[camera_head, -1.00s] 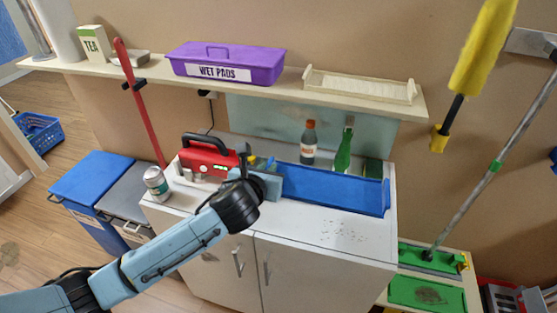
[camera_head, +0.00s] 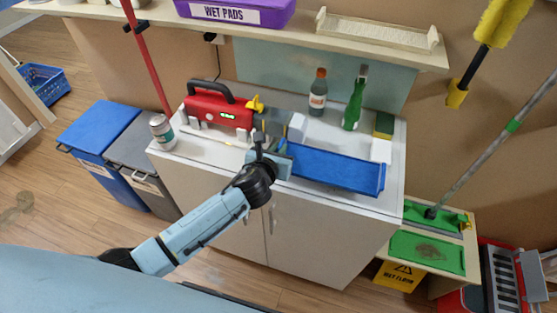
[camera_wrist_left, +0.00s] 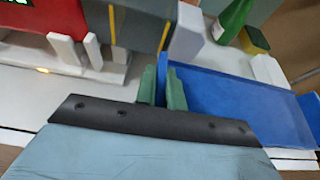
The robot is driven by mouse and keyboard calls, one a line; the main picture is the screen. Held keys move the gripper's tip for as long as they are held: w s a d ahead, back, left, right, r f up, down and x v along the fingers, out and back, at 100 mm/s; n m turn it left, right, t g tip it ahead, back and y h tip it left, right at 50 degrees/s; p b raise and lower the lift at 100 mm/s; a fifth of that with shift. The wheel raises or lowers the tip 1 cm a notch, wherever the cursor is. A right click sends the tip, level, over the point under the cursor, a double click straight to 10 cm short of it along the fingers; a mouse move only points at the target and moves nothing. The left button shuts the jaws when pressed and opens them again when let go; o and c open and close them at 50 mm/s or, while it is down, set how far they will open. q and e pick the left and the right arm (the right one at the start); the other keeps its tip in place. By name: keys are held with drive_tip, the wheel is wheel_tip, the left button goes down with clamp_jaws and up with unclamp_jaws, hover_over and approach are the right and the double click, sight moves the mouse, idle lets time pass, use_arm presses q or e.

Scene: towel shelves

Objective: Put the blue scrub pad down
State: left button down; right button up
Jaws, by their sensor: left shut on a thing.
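My left gripper (camera_head: 264,148) reaches over the white counter from the front, at the left end of the blue tray (camera_head: 335,172). In the left wrist view its two green fingers (camera_wrist_left: 161,90) are shut on a thin blue piece, the blue scrub pad (camera_wrist_left: 160,76), which stands upright between them. Most of the pad is hidden by the fingers, and its blue blends with the tray (camera_wrist_left: 235,100) just to the right. I cannot tell whether the pad touches the counter or the tray. My right gripper is not in view.
A red case (camera_head: 218,110) and a can (camera_head: 162,132) stand to the left. A white block (camera_head: 297,126), two bottles (camera_head: 318,92) and a yellow-green sponge (camera_head: 384,125) stand behind. The shelf with the purple box (camera_head: 240,12) overhangs. The counter's front strip is clear.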

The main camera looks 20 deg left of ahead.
use_arm(q)
drive_tip(key=shift+f+b, duration=0.65)
drive_tip(key=shift+f, duration=1.3)
drive_tip(key=shift+f, duration=0.15)
drive_tip(key=c, duration=1.5)
unclamp_jaws()
drive_tip(key=shift+r, duration=0.2)
drive_tip(key=shift+s+r, duration=0.15)
drive_tip(key=shift+s, duration=0.1)
drive_tip(key=p+v, duration=0.2)
drive_tip(key=v, duration=0.9)
drive_tip(key=shift+s, duration=0.2)
drive_tip(key=shift+a+r, duration=0.1)
